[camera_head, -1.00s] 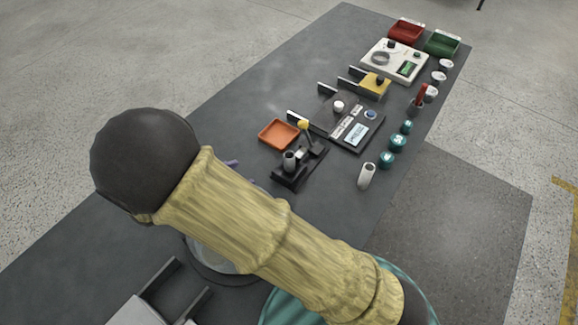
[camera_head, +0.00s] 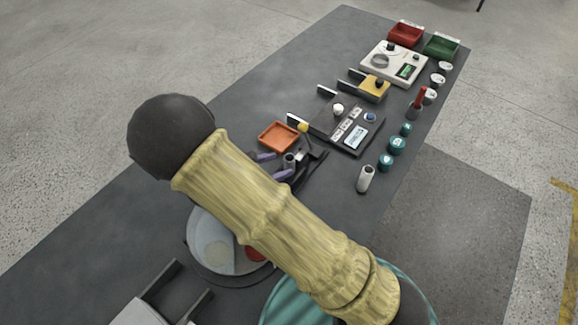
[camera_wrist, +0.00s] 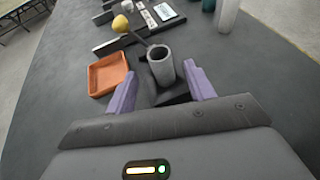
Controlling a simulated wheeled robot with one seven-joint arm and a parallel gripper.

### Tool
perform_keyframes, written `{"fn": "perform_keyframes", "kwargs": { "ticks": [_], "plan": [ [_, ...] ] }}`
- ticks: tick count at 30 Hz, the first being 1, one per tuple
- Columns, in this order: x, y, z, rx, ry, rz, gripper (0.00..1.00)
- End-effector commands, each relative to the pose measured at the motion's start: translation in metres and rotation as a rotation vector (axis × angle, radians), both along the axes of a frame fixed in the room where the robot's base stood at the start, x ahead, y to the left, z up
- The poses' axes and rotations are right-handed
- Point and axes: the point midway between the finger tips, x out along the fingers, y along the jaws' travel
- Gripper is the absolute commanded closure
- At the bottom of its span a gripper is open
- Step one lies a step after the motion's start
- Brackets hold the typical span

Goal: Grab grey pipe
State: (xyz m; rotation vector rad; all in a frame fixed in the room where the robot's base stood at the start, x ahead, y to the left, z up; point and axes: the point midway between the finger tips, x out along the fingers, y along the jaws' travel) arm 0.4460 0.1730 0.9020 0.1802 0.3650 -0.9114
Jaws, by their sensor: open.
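A short grey hollow pipe (camera_head: 289,160) stands upright at the black stand (camera_head: 312,163) on the dark table. In the wrist view the grey pipe (camera_wrist: 163,68) shows its open top, between and just beyond the purple fingertips of my gripper (camera_wrist: 160,82). The fingers are apart, one to each side of the pipe, with gaps visible. In the head view my gripper (camera_head: 273,165) is partly hidden behind my arm. A paler grey cylinder (camera_head: 366,179) stands separately to the right; it also shows at the top of the wrist view (camera_wrist: 227,16).
An orange tray (camera_head: 279,137) lies close to the stand, left of it in the wrist view. A yellow-tipped lever (camera_wrist: 121,24) rises behind the pipe. A dark panel with a display (camera_head: 347,125) and several teal-capped items lie beyond.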

Motion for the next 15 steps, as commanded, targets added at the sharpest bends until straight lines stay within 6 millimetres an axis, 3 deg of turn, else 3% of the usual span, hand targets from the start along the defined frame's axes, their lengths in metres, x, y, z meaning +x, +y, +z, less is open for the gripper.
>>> {"fn": "perform_keyframes", "kwargs": {
  "ticks": [9,15],
  "plan": [
    [0.001,-0.002,-0.001,0.000,0.000,-0.001,0.46],
    [0.012,-0.020,-0.011,-0.003,0.000,-0.002,0.46]
  ]
}}
